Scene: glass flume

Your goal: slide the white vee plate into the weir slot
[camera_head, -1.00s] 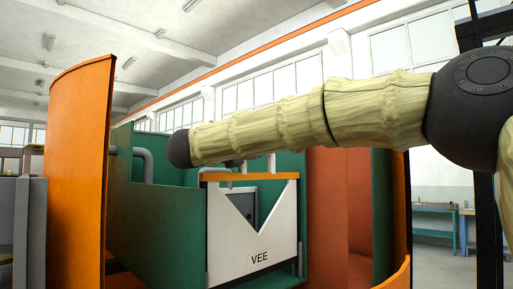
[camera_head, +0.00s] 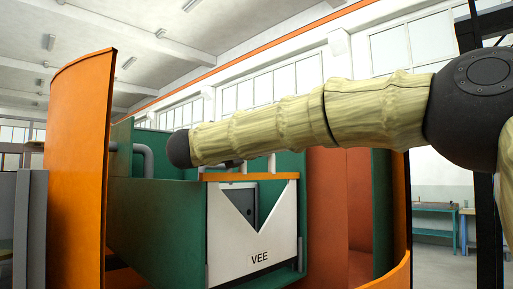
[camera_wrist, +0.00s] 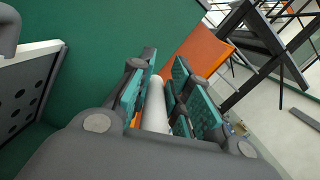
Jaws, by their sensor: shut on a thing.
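The white vee plate (camera_head: 277,260) is upright in the head view, with a V notch, the word VEE and an orange top edge. My gripper is shut on a pale round bar (camera_wrist: 155,105) between its teal finger pads in the wrist view; I take it for the plate's handle. In the head view the gripper is mostly hidden behind my forearm. Grey upright guides (camera_head: 300,254) stand at the plate's lower left and right sides, apparently the weir slot. The plate's lower edge is low in the picture, and how deep it sits between the guides is unclear.
Green flume walls (camera_head: 155,225) stand left of and behind the plate. A tall curved orange panel (camera_head: 78,165) rises at the left, and orange panels stand at the right. A perforated grey panel (camera_wrist: 22,95) is beside the gripper in the wrist view.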

